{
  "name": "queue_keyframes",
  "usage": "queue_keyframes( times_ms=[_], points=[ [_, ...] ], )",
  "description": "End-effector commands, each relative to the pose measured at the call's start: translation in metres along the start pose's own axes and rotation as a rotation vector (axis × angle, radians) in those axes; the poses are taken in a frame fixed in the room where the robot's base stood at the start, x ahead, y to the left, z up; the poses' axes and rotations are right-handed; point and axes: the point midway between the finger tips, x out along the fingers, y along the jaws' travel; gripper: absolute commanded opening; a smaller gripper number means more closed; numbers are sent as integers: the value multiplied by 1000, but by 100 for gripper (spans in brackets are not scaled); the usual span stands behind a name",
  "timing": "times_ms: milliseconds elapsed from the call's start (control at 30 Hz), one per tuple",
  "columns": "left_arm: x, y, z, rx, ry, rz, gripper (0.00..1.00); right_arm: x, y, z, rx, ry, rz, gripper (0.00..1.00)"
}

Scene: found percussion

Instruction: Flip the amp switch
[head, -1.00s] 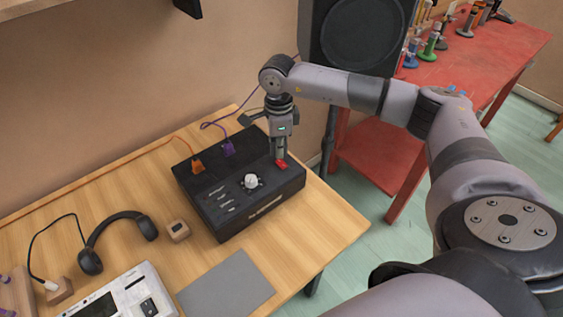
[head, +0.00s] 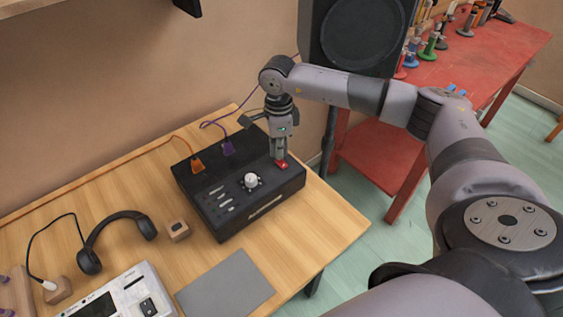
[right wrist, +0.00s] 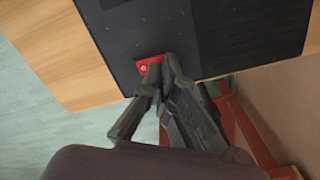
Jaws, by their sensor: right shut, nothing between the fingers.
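The amp (head: 240,190) is a black box on the wooden table, with a white knob (head: 251,181) and several small sliders on its top. Its red switch (head: 282,164) is at the right end of the top. My right gripper (head: 279,158) points down with its fingertips at the switch, touching it or very close. In the right wrist view the shut fingers (right wrist: 160,68) meet at the edge of the red switch (right wrist: 146,66) and hide part of it. Nothing is between them. My left gripper is not in view.
An orange plug (head: 197,165) and a purple plug (head: 228,147) stand at the amp's back edge. Headphones (head: 118,228), a small wooden block (head: 178,230), a grey mat (head: 225,285) and a white device (head: 122,295) lie on the table (head: 325,230). A speaker (head: 355,35) stands behind my arm.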

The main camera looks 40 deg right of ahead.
Motion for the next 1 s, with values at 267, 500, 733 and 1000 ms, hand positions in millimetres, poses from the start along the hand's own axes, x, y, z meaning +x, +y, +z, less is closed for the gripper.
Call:
queue_keyframes(
  times_ms=[267,500,733,1000],
  points=[
    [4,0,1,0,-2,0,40,5,0,0,0,0,0,0],
    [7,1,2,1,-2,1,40,9,0,0,0,0,0,0],
    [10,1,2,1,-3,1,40,12,0,0,0,0,0,0],
    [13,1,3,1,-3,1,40,16,0,0,0,0,0,0]
  ],
)
